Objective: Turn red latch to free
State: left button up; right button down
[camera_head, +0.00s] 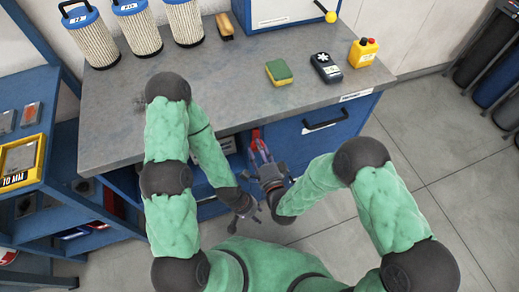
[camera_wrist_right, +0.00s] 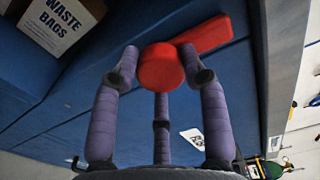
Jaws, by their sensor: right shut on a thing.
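The red latch (camera_wrist_right: 160,68) has a round hub with a flat lever running off to the upper right in the right wrist view. It is on the blue front of the workbench, and a bit of it shows in the head view (camera_head: 256,134). My right gripper (camera_wrist_right: 160,62) has its purple fingers closed around the hub, one on each side and one below. In the head view my right gripper (camera_head: 262,147) reaches to the bench front. My left gripper (camera_head: 245,222) is lower, apart from the latch, with its fingers spread and nothing visible between them.
A grey worktop (camera_head: 225,100) carries filters, a sponge (camera_head: 279,72), a dark meter (camera_head: 326,68) and a yellow box (camera_head: 363,52). A drawer handle (camera_head: 326,121) juts out right of the latch. A waste bags box (camera_wrist_right: 62,22) is at the upper left.

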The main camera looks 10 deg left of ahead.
jog(key=shift+a+r, duration=0.25)
jog(key=shift+r, duration=0.05)
jog(key=c, duration=0.7)
grip_release()
jog(key=shift+c, duration=0.2)
jog(key=shift+o, duration=0.4)
jog(key=shift+a+f, duration=0.1)
jog(key=shift+a, duration=0.05)
jog(key=shift+f, duration=0.1)
jog(key=shift+s+d+f, duration=0.1)
jog(key=shift+s+d, duration=0.3)
jog(key=shift+s, duration=0.05)
jog(key=v, duration=1.1)
jog(key=shift+w, duration=0.1)
